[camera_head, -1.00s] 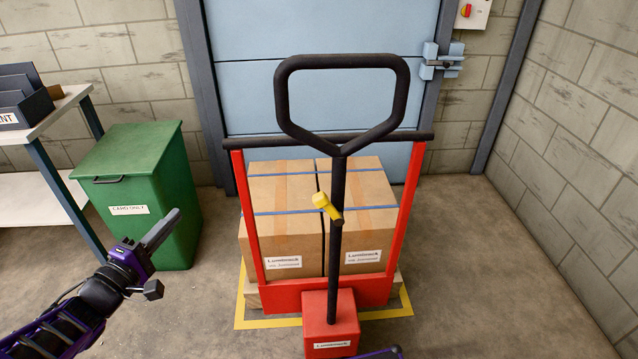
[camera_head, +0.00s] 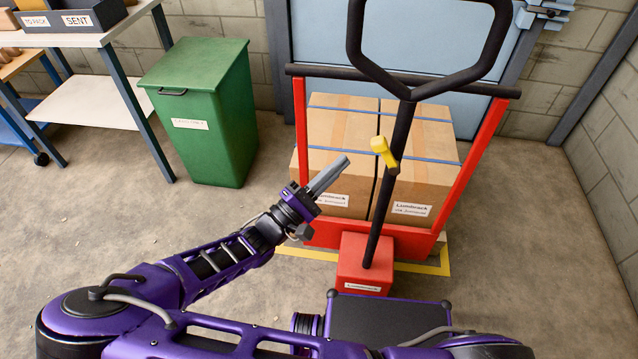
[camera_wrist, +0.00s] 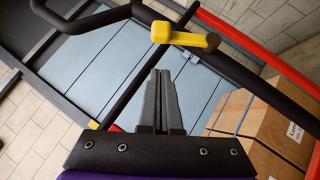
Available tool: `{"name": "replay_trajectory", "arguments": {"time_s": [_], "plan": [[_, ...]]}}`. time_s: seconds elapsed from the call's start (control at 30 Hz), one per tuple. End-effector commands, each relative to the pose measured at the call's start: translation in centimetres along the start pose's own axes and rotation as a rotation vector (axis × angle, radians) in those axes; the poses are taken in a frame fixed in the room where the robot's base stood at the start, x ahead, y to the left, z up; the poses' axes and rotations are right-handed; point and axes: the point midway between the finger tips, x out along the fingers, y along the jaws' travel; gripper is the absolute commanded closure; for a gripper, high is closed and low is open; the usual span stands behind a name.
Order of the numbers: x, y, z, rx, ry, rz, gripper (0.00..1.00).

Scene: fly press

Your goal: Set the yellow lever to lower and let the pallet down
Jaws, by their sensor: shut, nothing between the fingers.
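The yellow lever (camera_head: 384,153) sits partway up the black handle shaft (camera_head: 392,180) of the red pallet truck (camera_head: 303,200). It tilts up to the left in the head view. In the wrist view the yellow lever (camera_wrist: 180,35) lies just beyond my fingertips. My gripper (camera_head: 345,160) is shut and empty, to the left of the lever and apart from it. Its closed fingers also show in the wrist view (camera_wrist: 158,75). The pallet, mostly hidden, carries strapped cardboard boxes (camera_head: 336,135) behind the red frame. Its height above the floor is hard to tell.
A green bin (camera_head: 205,105) stands left of the truck. A table with trays (camera_head: 90,40) is at the far left. A blue door (camera_head: 345,60) is behind the boxes. Yellow floor marking (camera_head: 425,268) borders the pallet. Floor between bin and truck is clear.

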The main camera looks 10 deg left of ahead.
Motion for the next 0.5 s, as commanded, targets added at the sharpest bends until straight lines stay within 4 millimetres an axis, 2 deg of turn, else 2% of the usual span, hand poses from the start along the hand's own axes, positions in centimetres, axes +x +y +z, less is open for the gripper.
{"name": "replay_trajectory", "arguments": {"time_s": [0.03, 0.2, 0.5], "plan": [[1.1, -0.1, 0.1, -0.002, -0.004, 0.001, 1.00], [2.7, 0.0, 1.9, -0.002, -0.001, 0.001, 1.00], [3.7, 0.0, 2.9, 0.000, 0.000, 0.000, 1.00]]}}
